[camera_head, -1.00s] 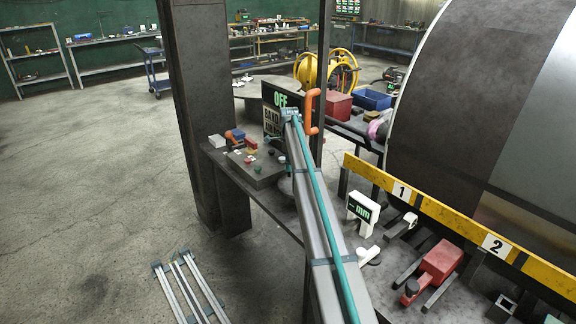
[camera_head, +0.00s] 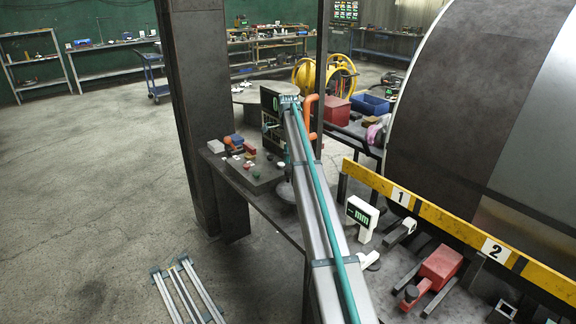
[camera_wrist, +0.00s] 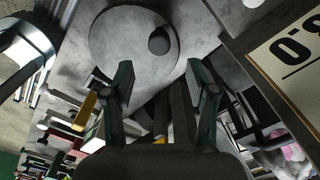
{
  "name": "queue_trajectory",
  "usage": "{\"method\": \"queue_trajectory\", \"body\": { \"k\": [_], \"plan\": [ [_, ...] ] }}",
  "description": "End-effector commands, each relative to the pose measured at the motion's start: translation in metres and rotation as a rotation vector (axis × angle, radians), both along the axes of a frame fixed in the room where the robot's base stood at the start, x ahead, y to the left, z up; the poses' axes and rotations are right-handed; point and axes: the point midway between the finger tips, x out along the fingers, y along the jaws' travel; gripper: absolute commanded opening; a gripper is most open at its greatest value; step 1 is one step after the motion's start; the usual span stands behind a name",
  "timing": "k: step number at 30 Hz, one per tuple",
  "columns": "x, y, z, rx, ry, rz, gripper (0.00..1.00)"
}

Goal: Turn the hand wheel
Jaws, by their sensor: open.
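The hand wheel (camera_wrist: 118,45) appears in the wrist view as a flat, round grey disc. A dark round knob (camera_wrist: 159,42) stands off-centre on its right side. My gripper (camera_wrist: 159,72) is open and empty, with its two fingers apart below the disc's lower edge in the picture. The knob is above the gap between the fingertips, and no contact shows.
A dark display panel (camera_head: 268,108) stands behind the arm, partly hidden; an orange handle (camera_head: 314,103) is beside it. A small control box (camera_head: 254,172) sits on the bench's left. A yellow numbered rail (camera_head: 440,222) and large drum (camera_head: 455,120) are at the right. Floor at left is mostly open.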

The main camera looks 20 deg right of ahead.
Motion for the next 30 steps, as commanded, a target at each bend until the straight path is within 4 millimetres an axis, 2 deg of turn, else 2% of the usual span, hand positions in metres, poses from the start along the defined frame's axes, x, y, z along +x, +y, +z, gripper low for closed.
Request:
{"method": "queue_trajectory", "body": {
  "k": [3, 10, 30],
  "plan": [
    [0.001, 0.000, 0.022, -0.001, -0.002, 0.000, 0.57],
    [0.001, -0.001, 0.044, 0.000, -0.001, 0.000, 0.57],
    [0.000, 0.000, 0.047, 0.000, -0.001, 0.000, 0.57]
  ]
}}
